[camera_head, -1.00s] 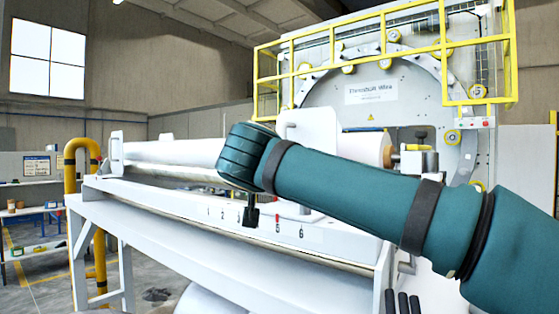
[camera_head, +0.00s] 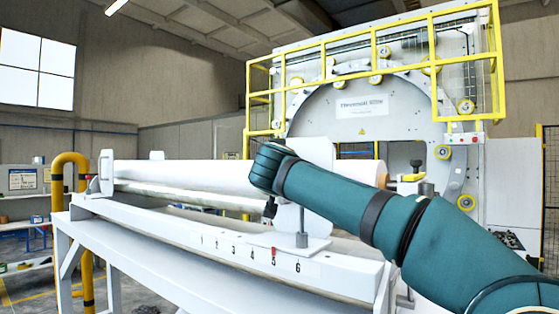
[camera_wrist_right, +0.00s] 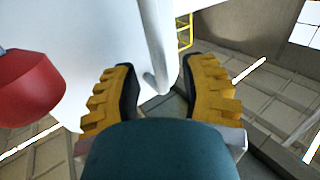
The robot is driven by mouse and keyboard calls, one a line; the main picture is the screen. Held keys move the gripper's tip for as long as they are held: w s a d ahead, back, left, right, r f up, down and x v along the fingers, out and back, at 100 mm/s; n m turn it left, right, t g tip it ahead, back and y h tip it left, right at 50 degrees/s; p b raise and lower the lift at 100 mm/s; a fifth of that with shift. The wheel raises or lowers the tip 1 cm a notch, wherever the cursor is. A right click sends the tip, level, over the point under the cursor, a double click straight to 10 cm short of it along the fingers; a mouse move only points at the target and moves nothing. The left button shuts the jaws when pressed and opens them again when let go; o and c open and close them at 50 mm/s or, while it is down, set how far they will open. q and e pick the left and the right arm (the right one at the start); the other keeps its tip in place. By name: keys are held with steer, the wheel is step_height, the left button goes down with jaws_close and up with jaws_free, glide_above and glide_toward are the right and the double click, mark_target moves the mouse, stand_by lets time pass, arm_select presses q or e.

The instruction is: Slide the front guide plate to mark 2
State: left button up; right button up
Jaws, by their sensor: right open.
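The front guide plate (camera_head: 318,153) is a white upright plate on the long roll. Its foot (camera_head: 302,243) stands on the rail by marks 5 and 6, and a red pointer (camera_head: 273,252) sits at 5. Mark 2 (camera_head: 218,242) is further left on the rail. My right gripper (camera_head: 270,208) hangs just left of the plate, mostly hidden behind my forearm. In the right wrist view its yellow fingers (camera_wrist_right: 160,82) are open, with a white handle bar (camera_wrist_right: 156,45) showing between them; contact is not clear. My left gripper is not in view.
A second white end plate (camera_head: 106,173) stands at the rail's left end. A red knob (camera_wrist_right: 28,88) shows left of the fingers in the right wrist view. The yellow-railed wrapping machine (camera_head: 375,100) stands behind. The rail from 1 to 4 is clear.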

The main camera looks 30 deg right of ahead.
steer(key=shift+x, duration=0.85)
steer(key=shift+o, duration=0.3)
jaws_close()
